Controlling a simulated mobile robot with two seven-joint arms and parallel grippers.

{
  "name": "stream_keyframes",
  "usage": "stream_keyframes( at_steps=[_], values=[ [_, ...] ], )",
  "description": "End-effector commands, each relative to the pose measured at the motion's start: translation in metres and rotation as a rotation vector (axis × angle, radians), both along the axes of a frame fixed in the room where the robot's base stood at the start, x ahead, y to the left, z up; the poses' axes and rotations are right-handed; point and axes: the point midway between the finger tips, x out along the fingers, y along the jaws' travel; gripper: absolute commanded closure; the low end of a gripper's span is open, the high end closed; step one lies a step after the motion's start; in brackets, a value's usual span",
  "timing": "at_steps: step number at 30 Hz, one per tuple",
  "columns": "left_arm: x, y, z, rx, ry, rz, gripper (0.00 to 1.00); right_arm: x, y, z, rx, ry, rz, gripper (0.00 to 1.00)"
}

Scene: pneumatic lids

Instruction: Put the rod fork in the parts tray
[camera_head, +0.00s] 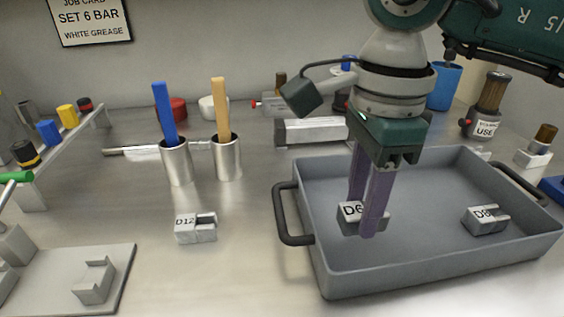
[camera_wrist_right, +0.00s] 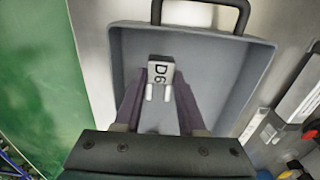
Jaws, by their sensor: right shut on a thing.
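A grey fork-shaped block marked D6 (camera_head: 349,213) is between the purple fingers of my right gripper (camera_head: 368,228), inside the outline of the parts tray (camera_head: 318,270). The gripper is shut on this rod fork. In the right wrist view the D6 fork (camera_wrist_right: 160,72) shows its label and two prongs between the fingers, over the grey tray floor. I cannot tell whether it touches the floor. Another fork marked D8 (camera_head: 484,219) lies in the right part of the tray. A fork marked D12 (camera_head: 195,228) stands on the bench left of the tray. My left gripper is out of view.
Two metal cups (camera_head: 176,161) with a blue and a tan handle stand left of the tray. A grey plate with a block (camera_head: 95,283) is at front left. A cylinder body (camera_head: 311,132) lies behind the tray. The tray has raised walls and a black handle (camera_head: 284,215).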

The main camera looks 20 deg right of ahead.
Motion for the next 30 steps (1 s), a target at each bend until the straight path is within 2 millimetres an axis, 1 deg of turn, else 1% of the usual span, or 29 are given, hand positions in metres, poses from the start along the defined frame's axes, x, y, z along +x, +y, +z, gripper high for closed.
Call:
stream_keyframes(
  at_steps=[3, 7, 9, 15, 19, 20, 27, 28, 30],
  values=[
    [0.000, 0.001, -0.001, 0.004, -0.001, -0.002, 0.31, -0.001, 0.000, -0.021, 0.000, 0.005, 0.000, 1.00],
    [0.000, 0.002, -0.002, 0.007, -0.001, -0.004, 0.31, -0.001, 0.000, -0.037, -0.001, 0.004, 0.001, 1.00],
    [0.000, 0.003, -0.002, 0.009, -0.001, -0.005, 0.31, -0.001, 0.000, -0.040, -0.001, 0.002, 0.001, 1.00],
    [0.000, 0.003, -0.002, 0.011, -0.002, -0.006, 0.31, -0.001, 0.000, -0.039, -0.001, 0.001, 0.001, 1.00],
    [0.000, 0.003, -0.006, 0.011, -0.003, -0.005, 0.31, 0.000, 0.000, -0.044, -0.001, 0.001, 0.001, 1.00],
    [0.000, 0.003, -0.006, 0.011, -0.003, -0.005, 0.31, -0.001, 0.000, -0.043, -0.001, 0.001, 0.001, 0.59],
    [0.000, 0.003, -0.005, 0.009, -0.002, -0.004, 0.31, -0.001, 0.000, -0.042, -0.001, 0.001, 0.001, 0.32],
    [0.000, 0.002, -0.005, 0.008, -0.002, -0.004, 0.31, -0.001, 0.000, -0.042, -0.001, 0.001, 0.001, 0.31],
    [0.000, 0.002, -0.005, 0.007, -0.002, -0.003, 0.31, -0.001, 0.000, -0.042, -0.001, 0.001, 0.001, 0.31]
  ],
)
